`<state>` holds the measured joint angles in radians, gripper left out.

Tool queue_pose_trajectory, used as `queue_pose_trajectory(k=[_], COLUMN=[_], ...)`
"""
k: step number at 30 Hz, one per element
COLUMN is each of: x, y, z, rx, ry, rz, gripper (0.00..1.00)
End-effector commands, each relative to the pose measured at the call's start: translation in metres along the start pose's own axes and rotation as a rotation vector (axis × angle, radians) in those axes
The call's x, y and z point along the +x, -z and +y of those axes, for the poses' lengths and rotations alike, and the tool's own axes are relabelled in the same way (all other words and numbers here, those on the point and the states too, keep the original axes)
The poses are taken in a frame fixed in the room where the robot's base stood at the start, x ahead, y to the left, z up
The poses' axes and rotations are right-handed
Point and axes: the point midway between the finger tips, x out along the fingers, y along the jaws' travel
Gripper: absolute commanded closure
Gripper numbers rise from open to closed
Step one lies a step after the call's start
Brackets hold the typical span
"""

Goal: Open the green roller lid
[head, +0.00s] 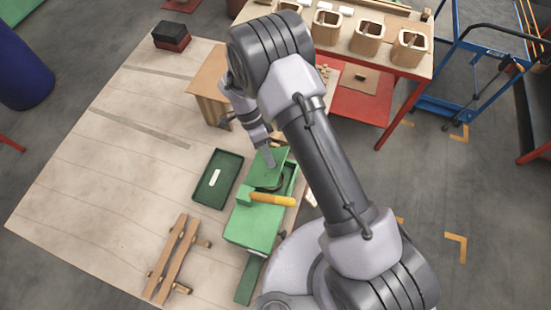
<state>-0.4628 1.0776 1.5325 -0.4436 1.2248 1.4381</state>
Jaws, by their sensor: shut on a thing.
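A green roller machine (252,226) stands on the wooden board, with a yellow-orange handle (272,199) across its middle. Its green lid (258,172) is the flat panel at the machine's far end. The lid looks tilted up, with a dark gap and a curved dark part showing beside and below it. My gripper (270,162) reaches down from above and is shut on the lid near its far edge. The fingertips are small in this view, and the exact grip is hard to make out.
A dark green tray (218,179) with a white piece lies left of the machine. A wooden rack (172,258) lies at the front left. A brown box (208,88) stands behind my gripper. A table with wooden coil frames (367,36) is at the back.

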Motion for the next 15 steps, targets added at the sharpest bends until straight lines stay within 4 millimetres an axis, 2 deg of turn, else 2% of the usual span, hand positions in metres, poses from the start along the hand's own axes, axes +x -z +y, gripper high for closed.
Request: queue_pose_trajectory(k=[3, 15], x=[-0.006, -0.034], y=[-0.008, -0.042], z=[-0.006, -0.025], rx=[0.027, 0.022], ry=[-0.067, -0.060], rz=[0.077, 0.066], gripper=[1.00, 1.00])
